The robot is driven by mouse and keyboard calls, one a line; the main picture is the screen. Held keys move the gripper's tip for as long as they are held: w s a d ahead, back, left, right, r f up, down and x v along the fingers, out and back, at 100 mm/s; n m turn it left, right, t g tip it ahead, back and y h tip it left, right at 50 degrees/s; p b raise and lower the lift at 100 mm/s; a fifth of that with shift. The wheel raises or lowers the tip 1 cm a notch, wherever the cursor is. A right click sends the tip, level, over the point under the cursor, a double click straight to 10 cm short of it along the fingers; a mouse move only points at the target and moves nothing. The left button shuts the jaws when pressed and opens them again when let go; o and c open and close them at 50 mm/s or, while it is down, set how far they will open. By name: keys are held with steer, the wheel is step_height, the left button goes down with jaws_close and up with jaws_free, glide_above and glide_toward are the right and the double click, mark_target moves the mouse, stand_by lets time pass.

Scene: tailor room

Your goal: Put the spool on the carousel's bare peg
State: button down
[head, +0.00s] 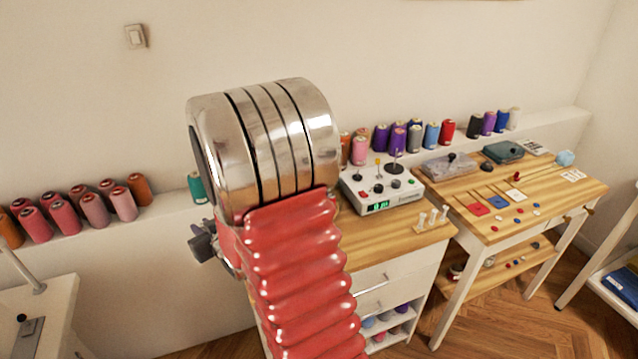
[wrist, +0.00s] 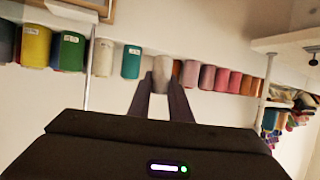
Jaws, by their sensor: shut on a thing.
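My gripper (wrist: 162,90) is in the wrist view, its two dark fingers shut on a pale grey-white spool (wrist: 162,70). The spool sits between the fingertips, in front of a wall ledge with a row of other spools. In the head view my red arm and its metal joint fill the middle and hide the fingers and the held spool. I cannot make out the carousel or its bare peg in either view. Small white pegs (head: 433,217) stand at the right front corner of the wooden-topped cabinet; I cannot tell whether they belong to the carousel.
A white control box (head: 382,190) with knobs and a green display is on the cabinet top (head: 385,240). The wall ledge (head: 165,208) carries several coloured spools. A work table (head: 560,190) at right holds tools, cloth pieces and buttons. A white table (head: 45,310) is at lower left.

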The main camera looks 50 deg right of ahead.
steer(key=s+d+r+m+h, duration=0.1)
steer(key=s+d, duration=0.4)
steer(key=d, duration=0.5)
steer(key=s+d+r+m+g+h, duration=0.1)
steer(key=s+d, duration=0.4)
steer(key=d, duration=0.6)
steer(key=s+d+r+m+h, duration=0.1)
steer(key=s+d, duration=0.4)
steer(key=d, duration=0.5)
steer(key=shift+d+m+g+h, duration=0.15)
steer(key=shift+m+g+h, duration=0.25)
steer(key=shift+m+h, duration=0.25)
steer(key=shift+f, duration=0.1)
steer(key=shift+f, duration=2.25)
steer(key=shift+s, duration=0.15)
steer(key=shift+f, duration=2.2)
steer(key=c, duration=1.5)
jaws_free()
steer(key=shift+c, duration=0.2)
